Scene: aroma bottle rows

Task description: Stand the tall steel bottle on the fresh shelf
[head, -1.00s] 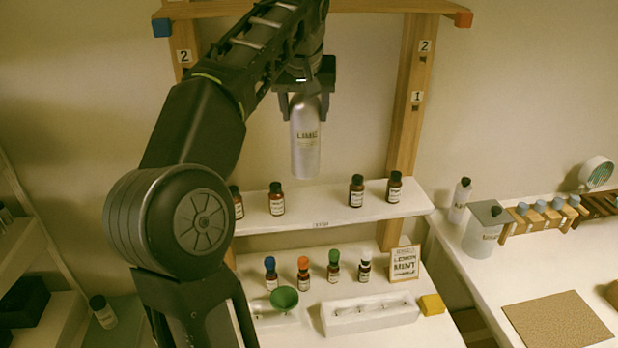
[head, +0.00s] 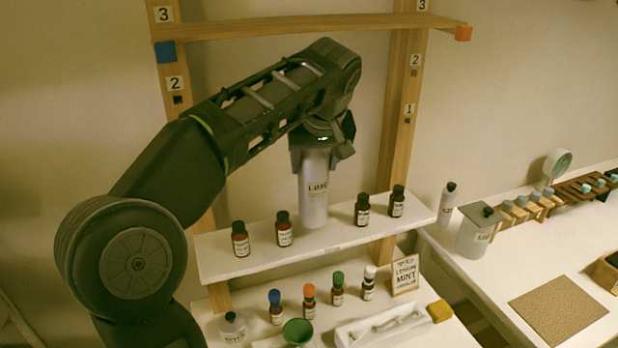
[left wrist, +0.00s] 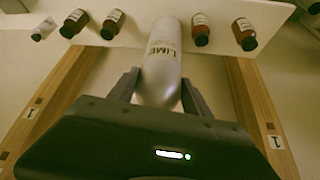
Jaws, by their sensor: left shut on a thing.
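The tall steel bottle (head: 314,195), silver with a LIME label, hangs upright in my left gripper (head: 318,152). The gripper is shut around its upper part. The bottle's base is at the middle of the white shelf (head: 225,262), in the gap between two pairs of small brown bottles. I cannot tell whether the base touches the shelf. In the left wrist view the bottle (left wrist: 162,62) sits between the two fingers, with the shelf (left wrist: 140,12) beyond it. The label on the shelf's front edge is too small to read. My right gripper is not in view.
Brown bottles (head: 284,230) and (head: 362,211) flank the steel bottle closely. Below stand several small bottles with coloured caps, a green bowl (head: 298,333) and a mint sign (head: 405,275). A higher wooden shelf (head: 300,25) is above my arm. A side counter (head: 480,285) lies right.

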